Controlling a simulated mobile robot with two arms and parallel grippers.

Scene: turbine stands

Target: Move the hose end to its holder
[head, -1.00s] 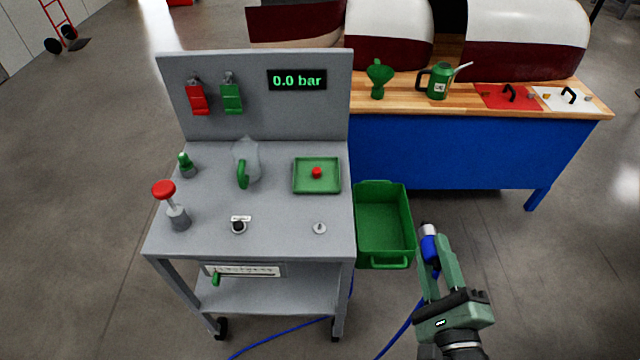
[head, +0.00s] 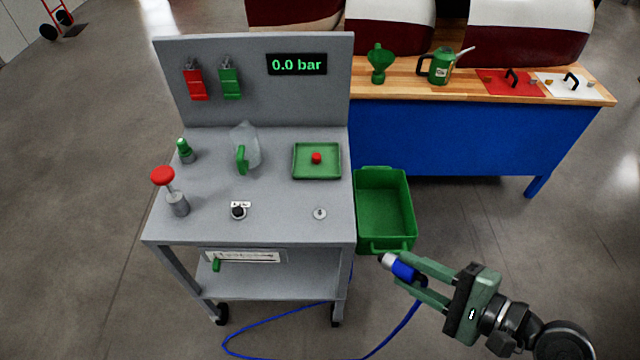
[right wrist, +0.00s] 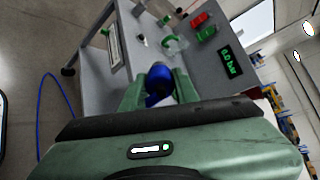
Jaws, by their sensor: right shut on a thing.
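My right gripper (head: 404,270) is shut on the blue hose end (head: 388,261), which has a silver tip pointing left toward the cart. The hose end is right of the grey cart (head: 285,225), near the green bin's front edge, apart from the cart top. In the right wrist view the blue hose end (right wrist: 159,84) sits between the fingers, with the cart beyond. The blue hose (head: 270,318) hangs down and loops on the floor by the cart. A small silver fitting (head: 320,213) stands on the cart top's front right. I cannot tell which part is the holder. My left gripper is not in view.
A green bin (head: 384,246) stands right of the cart. The cart top carries a red-topped plunger (head: 163,177), a clear jug (head: 246,146), a black knob (head: 238,212) and a green tray (head: 300,174). A blue workbench (head: 470,145) is behind. Floor at right is clear.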

